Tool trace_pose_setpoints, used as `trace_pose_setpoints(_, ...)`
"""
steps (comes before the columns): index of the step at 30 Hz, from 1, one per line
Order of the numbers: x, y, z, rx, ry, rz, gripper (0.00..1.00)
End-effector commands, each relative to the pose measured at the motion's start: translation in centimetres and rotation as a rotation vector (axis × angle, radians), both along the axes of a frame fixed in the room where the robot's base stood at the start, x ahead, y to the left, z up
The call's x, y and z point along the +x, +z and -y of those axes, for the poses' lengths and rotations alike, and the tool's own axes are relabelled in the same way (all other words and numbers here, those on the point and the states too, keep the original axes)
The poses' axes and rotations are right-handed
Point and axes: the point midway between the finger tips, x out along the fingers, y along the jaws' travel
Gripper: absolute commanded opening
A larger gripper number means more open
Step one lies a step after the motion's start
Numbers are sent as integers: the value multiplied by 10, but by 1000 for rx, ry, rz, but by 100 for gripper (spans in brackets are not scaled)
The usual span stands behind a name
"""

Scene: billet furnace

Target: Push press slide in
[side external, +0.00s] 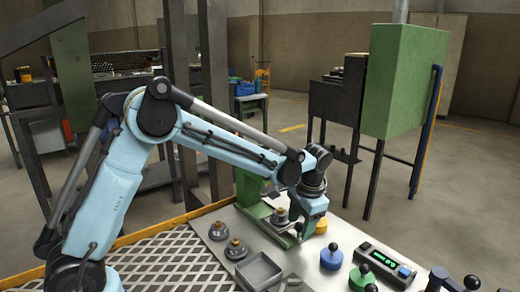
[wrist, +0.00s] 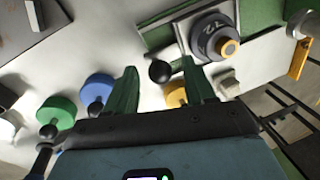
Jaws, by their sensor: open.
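The press slide (wrist: 185,48) is a light plate carrying a round grey piece (wrist: 213,35) with a copper centre and dark marks. A black ball knob (wrist: 160,72) sits at the slide's near side in the wrist view. My gripper (wrist: 160,82) is open, one green finger on each side of the knob; whether either finger touches it cannot be told. In the side view my gripper (side external: 296,230) hangs low beside the green press frame (side external: 249,196). The grey piece (side external: 281,217) shows beside my wrist there, while the knob is mostly hidden.
Yellow (side external: 321,227), blue (side external: 331,258) and green (side external: 361,278) discs with black knobs stand close right of my gripper. A display box (side external: 383,265) lies beyond them. Two grey pieces with copper tops (side external: 236,249) and a grey tray (side external: 258,271) are at left.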

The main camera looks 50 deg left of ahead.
Motion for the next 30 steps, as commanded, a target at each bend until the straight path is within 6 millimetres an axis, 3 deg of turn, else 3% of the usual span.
trace_pose_setpoints(7,0,-1,0,0,0,0,53)
trace_pose_setpoints(15,0,0,0,0,0,0,11)
trace_pose_setpoints(18,0,0,0,0,0,0,0)
trace_pose_setpoints(26,0,0,-3,0,1,0,0)
trace_pose_setpoints(30,0,0,-22,1,4,1,0)
